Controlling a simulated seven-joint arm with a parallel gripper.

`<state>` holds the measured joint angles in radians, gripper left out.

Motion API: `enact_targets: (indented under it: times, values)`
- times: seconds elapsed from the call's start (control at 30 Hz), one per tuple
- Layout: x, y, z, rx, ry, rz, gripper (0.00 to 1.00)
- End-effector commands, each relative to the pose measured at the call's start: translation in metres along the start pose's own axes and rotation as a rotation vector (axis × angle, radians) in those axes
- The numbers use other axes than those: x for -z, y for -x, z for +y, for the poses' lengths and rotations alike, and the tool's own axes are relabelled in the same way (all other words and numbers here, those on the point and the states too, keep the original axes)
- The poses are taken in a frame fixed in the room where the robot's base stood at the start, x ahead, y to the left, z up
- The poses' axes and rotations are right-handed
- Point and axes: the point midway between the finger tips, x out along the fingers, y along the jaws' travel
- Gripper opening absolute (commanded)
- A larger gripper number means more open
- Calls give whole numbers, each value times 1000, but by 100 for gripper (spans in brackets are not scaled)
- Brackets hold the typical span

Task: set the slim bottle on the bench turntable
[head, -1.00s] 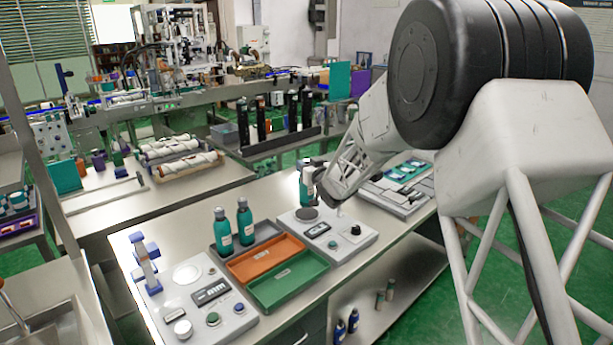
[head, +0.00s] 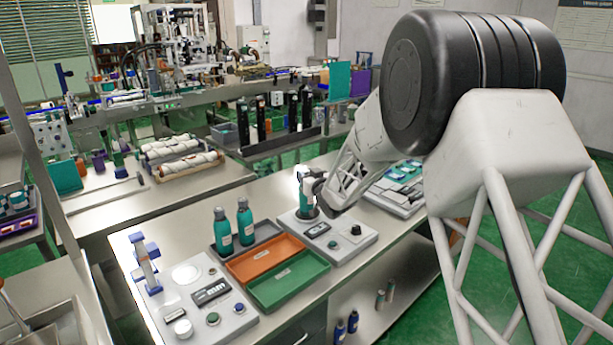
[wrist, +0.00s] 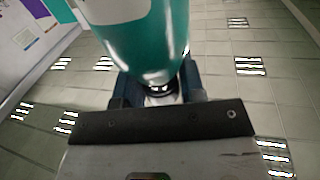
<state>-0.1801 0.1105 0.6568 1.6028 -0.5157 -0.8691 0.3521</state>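The slim bottle, teal with a white band (head: 307,197), is upright at my gripper (head: 315,186) in the head view. Its lower end is over the dark round disc (head: 299,215) of a white bench unit (head: 338,243) and hides most of it. I cannot tell whether the base touches the disc. In the wrist view the teal bottle (wrist: 150,42) fills the top middle, and my gripper (wrist: 160,92) has a finger on either side of its narrowing end. The head view hides the fingers' exact contact.
Two teal bottles (head: 222,231) stand in a grey tray at the left, beside an orange tray (head: 265,258) and a green tray (head: 288,285). A second white unit (head: 212,303) with a pale disc stands front left. A grey panel unit (head: 395,196) lies to the right.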

Motion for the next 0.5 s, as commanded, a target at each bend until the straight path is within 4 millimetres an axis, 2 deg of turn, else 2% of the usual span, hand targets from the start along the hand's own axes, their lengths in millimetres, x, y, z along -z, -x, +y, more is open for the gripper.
enact_targets:
  times: [0.03,0.17,0.5]
  values:
    - [0,0,0,0,0,0,43]
    - [0,0,0,0,0,0,62]
    - [1,0,0,0,0,0,62]
